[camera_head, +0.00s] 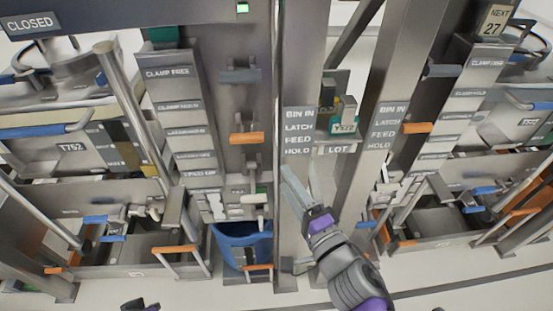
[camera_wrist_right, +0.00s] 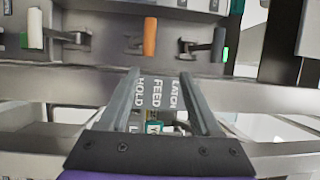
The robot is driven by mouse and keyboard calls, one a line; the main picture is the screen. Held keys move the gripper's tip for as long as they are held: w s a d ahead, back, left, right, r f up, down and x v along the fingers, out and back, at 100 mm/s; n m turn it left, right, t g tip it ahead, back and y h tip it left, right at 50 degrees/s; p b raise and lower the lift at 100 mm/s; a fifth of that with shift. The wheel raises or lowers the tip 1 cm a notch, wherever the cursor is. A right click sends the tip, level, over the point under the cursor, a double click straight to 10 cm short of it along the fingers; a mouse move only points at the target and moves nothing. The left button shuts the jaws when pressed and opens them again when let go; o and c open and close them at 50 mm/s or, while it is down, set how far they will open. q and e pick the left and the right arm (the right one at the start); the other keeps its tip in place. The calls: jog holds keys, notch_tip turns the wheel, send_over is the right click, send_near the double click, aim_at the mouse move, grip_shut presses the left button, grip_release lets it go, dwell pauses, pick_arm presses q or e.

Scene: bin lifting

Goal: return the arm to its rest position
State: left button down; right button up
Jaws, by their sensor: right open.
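My right gripper (camera_head: 298,180) reaches up from the bottom right of the head view to just right of the middle. Its two long grey fingers are apart and hold nothing. In the right wrist view the open fingers (camera_wrist_right: 168,95) frame a label plate (camera_wrist_right: 155,92) reading LATCH, FEED and HOLD beyond them. In the head view the fingertips overlap a grey upright post (camera_head: 292,230); I cannot tell whether they touch it. A small dark and purple piece (camera_head: 140,304), apparently part of my left arm, shows at the bottom edge. Its fingers are not clear.
Bin-lifting machines with rails and levers stand on both sides. An orange handle (camera_head: 247,138) and a white handle (camera_head: 252,198) stick out left of the gripper. A blue bin (camera_head: 240,241) stands low behind. The pale floor (camera_head: 215,294) in front looks clear.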

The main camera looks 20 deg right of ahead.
jog(key=d+f+n+g+h, duration=0.5)
jog(key=d+f, duration=0.1)
jog(key=f, duration=0.2)
jog(key=s+a+f+n+g+y, duration=0.3)
jog(key=s+a+f+n+g, duration=0.2)
jog(key=f+n, duration=0.6)
jog(key=s+g, duration=0.2)
jog(key=shift+s+a+g, duration=0.15)
jog(key=shift+s+g, duration=0.05)
jog(key=shift+g, duration=0.2)
